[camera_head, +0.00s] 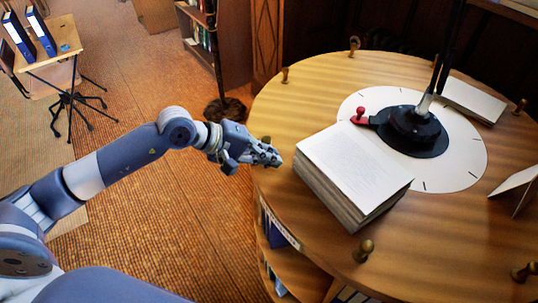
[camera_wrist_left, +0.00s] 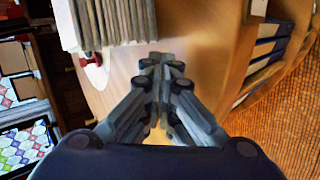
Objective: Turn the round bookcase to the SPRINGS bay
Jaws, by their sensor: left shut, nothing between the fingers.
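The round bookcase (camera_head: 300,120) has a wooden top with several small turned knobs (camera_head: 366,250) around its rim. A white dial (camera_head: 455,165) with black ticks lies on the top around a black post base (camera_head: 412,130). A red-tipped lever (camera_head: 360,117) sticks out from that base to the left. A bay below the left rim holds blue binders, and a pale label strip (camera_head: 281,230) there is too small to read. My left gripper (camera_head: 276,158) is shut and empty at the left rim; I cannot tell whether it touches. It also shows in the left wrist view (camera_wrist_left: 163,62). My right gripper is out of view.
A thick open book (camera_head: 350,170) lies on the top, right of my left gripper. A book (camera_head: 472,100) and a pale card (camera_head: 515,185) are farther right. A small desk (camera_head: 50,55) with blue binders stands at back left. Carpet left of the bookcase is clear.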

